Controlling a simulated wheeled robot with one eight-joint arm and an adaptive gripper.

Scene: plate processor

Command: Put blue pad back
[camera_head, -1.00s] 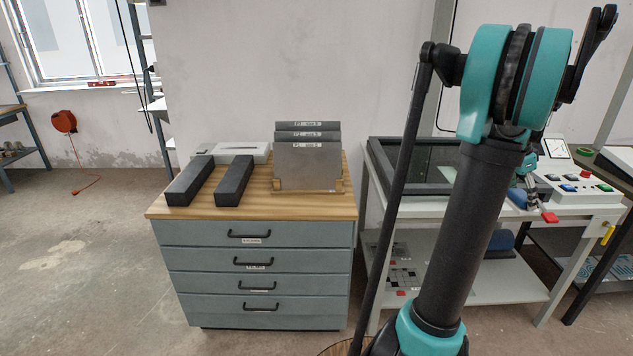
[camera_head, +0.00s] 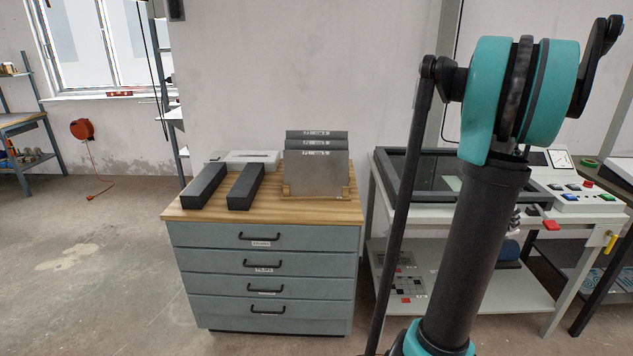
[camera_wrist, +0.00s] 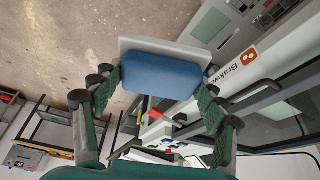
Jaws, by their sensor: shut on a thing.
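My gripper (camera_wrist: 162,78) is shut on a blue pad (camera_wrist: 165,75) in the wrist view, one finger on each side of it. A light grey plate (camera_wrist: 130,44) shows directly behind the pad and seems joined to it. In the head view my arm hides most of my gripper and the held pad.
A machine with a dark glazed frame (camera_head: 405,180) and a button panel (camera_head: 585,200) stands on a white table at right. A drawer cabinet (camera_head: 262,280) bears upright metal plates (camera_head: 315,172) and two dark bars (camera_head: 245,185).

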